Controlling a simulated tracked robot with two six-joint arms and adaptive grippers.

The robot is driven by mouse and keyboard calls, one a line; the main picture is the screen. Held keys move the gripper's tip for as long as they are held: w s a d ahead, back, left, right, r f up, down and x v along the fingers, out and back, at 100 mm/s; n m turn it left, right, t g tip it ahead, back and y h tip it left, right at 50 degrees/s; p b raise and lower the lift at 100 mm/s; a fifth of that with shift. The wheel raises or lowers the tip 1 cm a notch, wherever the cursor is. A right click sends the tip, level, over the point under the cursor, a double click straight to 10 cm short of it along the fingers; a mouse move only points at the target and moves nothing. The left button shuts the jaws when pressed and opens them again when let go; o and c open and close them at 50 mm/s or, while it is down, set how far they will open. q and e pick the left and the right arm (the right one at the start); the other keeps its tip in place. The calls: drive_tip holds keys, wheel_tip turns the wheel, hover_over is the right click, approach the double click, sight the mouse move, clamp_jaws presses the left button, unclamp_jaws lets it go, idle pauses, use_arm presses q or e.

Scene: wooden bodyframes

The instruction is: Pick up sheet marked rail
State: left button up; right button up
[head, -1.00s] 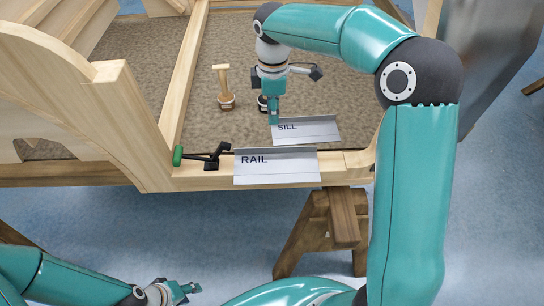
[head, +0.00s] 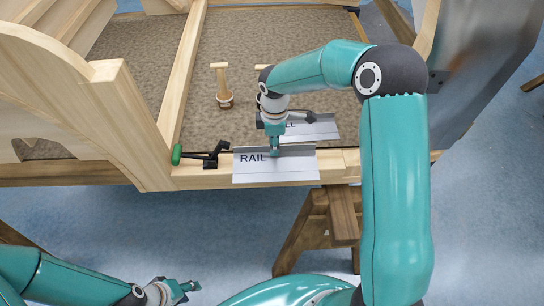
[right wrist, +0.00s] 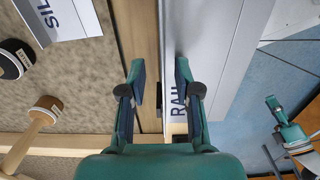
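The grey metal sheet marked RAIL (head: 300,168) lies on the front wooden beam of the frame. Its folded upper edge stands along the beam. My right gripper (head: 275,151) is over this edge, pointing down. In the right wrist view, the right gripper (right wrist: 160,80) has its two fingers apart, with the RAIL sheet's (right wrist: 222,50) upright edge between them; contact is not visible. My left gripper (head: 190,287) is low at the left, in front of the frame and away from the sheet. Its fingers are too small to judge.
A second sheet marked SILL (head: 318,130) lies behind on the brown floor panel, partly hidden by my right gripper.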

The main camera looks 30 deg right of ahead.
drive_tip(key=shift+f, duration=0.2)
clamp_jaws()
drive_tip(key=shift+r, duration=0.2)
